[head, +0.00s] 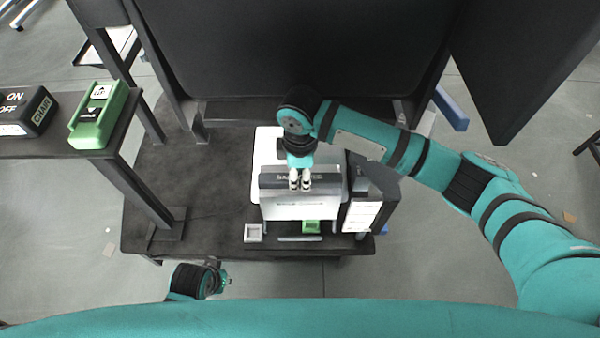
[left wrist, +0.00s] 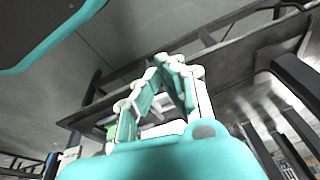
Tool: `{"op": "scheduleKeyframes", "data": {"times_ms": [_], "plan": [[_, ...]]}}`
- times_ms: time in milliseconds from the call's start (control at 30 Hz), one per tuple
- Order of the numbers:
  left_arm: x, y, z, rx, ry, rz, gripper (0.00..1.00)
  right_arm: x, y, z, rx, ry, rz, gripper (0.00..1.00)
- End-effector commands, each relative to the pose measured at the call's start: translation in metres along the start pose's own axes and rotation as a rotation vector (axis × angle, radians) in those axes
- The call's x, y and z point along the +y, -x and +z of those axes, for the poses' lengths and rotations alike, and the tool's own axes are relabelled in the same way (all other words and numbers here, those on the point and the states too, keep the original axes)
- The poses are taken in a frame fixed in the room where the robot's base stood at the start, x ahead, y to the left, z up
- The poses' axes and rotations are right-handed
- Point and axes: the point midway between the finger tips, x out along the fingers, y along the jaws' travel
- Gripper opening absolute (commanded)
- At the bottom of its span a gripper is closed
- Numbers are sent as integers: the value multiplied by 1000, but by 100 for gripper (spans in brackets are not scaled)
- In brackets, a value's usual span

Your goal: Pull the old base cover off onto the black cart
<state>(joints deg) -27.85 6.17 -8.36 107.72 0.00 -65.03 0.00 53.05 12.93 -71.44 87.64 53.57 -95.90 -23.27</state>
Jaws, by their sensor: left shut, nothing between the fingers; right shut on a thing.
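A white box-like unit with a dark lettered bar across it (head: 270,181) stands on a dark worn platform (head: 190,205), in the middle of the head view. I take its pale front panel (head: 300,210) to be the old base cover, but cannot tell for sure. My right gripper (head: 300,183) points down and is shut at the dark bar; its fingertips hide what they pinch. My left gripper (head: 221,277) is shut and empty in front of the platform's near edge. Its fingers show meeting at the tips in the left wrist view (left wrist: 170,62). Which dark surface is the black cart is unclear.
A dark side table (head: 60,147) on the left bears a green box (head: 99,115) and a black ON/OFF box (head: 28,110). A dark box with a white label (head: 362,215) stands right of the unit. A large black panel (head: 300,50) overhangs the back. The platform's left part is clear.

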Motion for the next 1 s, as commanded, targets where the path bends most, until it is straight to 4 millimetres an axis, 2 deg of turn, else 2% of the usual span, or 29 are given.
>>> {"op": "scheduleKeyframes", "data": {"times_ms": [400, 767, 1000], "plan": [[2, -19, 16, -22, -2, 3, 0, 0, 6, 0, 1, 0, 1, 0], [1, -33, 19, -21, -3, 2, 0, 0, 11, 0, 1, 0, 1, 0], [2, -43, 30, -34, -5, 4, 0, 0, 13, 0, 1, 0, 1, 0]]}}
